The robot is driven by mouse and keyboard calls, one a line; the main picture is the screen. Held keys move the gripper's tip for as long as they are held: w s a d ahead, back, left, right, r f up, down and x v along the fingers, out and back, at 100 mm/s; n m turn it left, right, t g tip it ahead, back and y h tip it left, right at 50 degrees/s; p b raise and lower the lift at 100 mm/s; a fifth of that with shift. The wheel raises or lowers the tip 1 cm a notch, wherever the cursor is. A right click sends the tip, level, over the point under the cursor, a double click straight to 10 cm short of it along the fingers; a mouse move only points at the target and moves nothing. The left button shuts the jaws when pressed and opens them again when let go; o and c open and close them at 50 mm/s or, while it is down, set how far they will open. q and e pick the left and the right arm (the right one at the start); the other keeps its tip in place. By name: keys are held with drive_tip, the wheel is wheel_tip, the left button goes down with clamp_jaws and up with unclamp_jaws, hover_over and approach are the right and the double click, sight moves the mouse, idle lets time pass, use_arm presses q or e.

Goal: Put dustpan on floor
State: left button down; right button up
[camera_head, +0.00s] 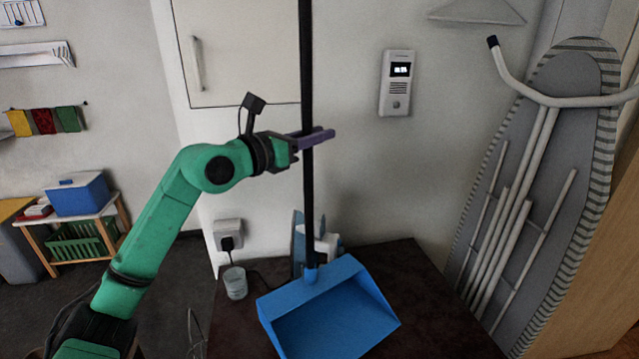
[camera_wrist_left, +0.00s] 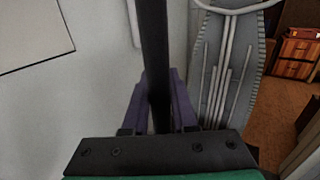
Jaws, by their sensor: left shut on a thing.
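A blue dustpan (camera_head: 318,282) with a long black upright handle (camera_head: 307,215) shows in the head view, over or on a dark brown tabletop; I cannot tell whether its pan touches the surface. My left gripper (camera_head: 318,138) is shut on the upper part of the handle. In the left wrist view the purple fingers of the gripper (camera_wrist_left: 161,105) stand on both sides of the black handle (camera_wrist_left: 155,50). The handle's top runs out of the picture. The dark floor (camera_head: 180,290) shows at the left. My right gripper is not in view.
The dark tabletop (camera_head: 440,320) stands against the wall, with a clear cup (camera_head: 235,283) and a blue-and-white object (camera_head: 330,243) on it. An ironing board (camera_head: 545,170) leans at the right. A wooden side table (camera_head: 40,235) with a cooler (camera_head: 78,194) stands at the left.

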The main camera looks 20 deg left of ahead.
use_arm(q)
wheel_tip(320, 180, down, 9)
idle(0.3)
drive_tip(key=c, duration=0.7)
unclamp_jaws()
